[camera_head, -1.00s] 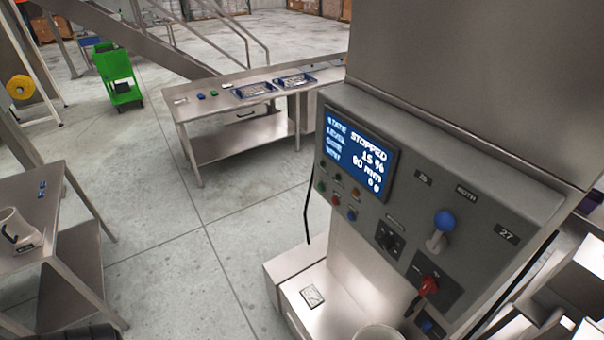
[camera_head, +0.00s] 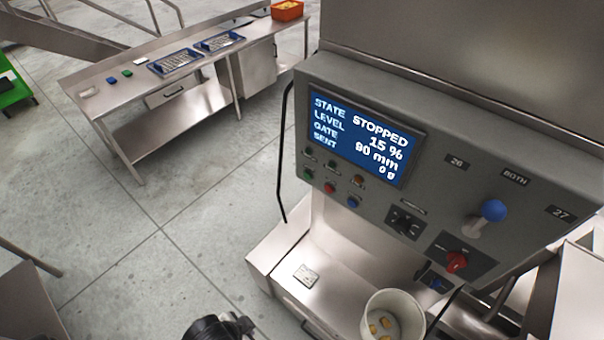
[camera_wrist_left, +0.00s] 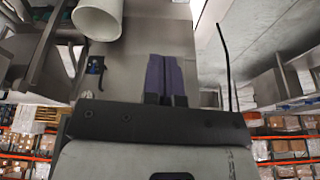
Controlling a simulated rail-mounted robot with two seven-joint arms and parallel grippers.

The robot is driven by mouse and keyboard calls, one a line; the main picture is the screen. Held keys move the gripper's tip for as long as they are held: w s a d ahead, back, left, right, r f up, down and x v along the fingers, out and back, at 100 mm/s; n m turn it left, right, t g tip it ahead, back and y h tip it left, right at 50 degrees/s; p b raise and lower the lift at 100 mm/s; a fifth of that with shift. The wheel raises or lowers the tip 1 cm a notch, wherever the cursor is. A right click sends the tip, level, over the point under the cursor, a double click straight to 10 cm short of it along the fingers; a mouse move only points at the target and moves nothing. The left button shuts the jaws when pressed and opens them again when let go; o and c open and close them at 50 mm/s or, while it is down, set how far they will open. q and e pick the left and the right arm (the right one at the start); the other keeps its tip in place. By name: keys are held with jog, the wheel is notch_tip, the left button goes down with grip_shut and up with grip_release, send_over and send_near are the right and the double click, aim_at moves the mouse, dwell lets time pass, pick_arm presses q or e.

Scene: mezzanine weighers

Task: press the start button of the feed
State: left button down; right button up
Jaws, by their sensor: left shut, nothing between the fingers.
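The grey control panel (camera_head: 440,190) of the feed shows in the head view. Its screen (camera_head: 364,137) reads STATE STOPPED, LEVEL 15 %, GATE 90 mm, SENT 0 g. Below the screen is a row of a green button (camera_head: 307,174), a red button (camera_head: 329,187) and a blue button (camera_head: 353,202), with small lamps above them. No label marks the start button legibly. In the left wrist view my left gripper (camera_wrist_left: 165,62) is shut and empty, its purplish fingers side by side. A dark part of my arm shows at the head view's bottom edge. My right gripper is out of view.
A blue-knobbed lever (camera_head: 493,211), a red rotary switch (camera_head: 457,262) and a black selector (camera_head: 405,222) sit right of the buttons. A white bucket (camera_head: 392,318) holding a few yellowish pieces stands below. A steel bench (camera_head: 130,86) with blue trays stands behind; floor between is clear.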

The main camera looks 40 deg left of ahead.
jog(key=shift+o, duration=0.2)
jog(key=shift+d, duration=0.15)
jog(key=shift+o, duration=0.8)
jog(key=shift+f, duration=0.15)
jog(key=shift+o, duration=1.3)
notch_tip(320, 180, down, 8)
jog(key=b, duration=0.8)
pick_arm(q)
jog(key=w+a+f+n+t+h+b, duration=0.1)
jog(key=w+f+n+t+b, duration=0.3)
jog(key=w, duration=0.7)
jog(key=w+a+f+t+h+b, duration=0.1)
jog(key=w+f+t+h, duration=0.1)
jog(key=w+t, duration=0.65)
jog(key=w+a+r+n+t+y+b, duration=0.7)
jog(key=w+a+r+n+t+b, duration=0.2)
jog(key=a, duration=0.5)
jog(key=w+n+t+b, duration=0.1)
jog(key=w+n+b, duration=0.1)
jog(key=w+n, duration=0.1)
jog(key=shift+w+r+y, duration=0.15)
jog(key=shift+r+y, duration=0.05)
jog(key=shift+y, duration=0.2)
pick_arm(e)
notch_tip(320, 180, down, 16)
pick_arm(q)
jog(key=shift+t, duration=0.25)
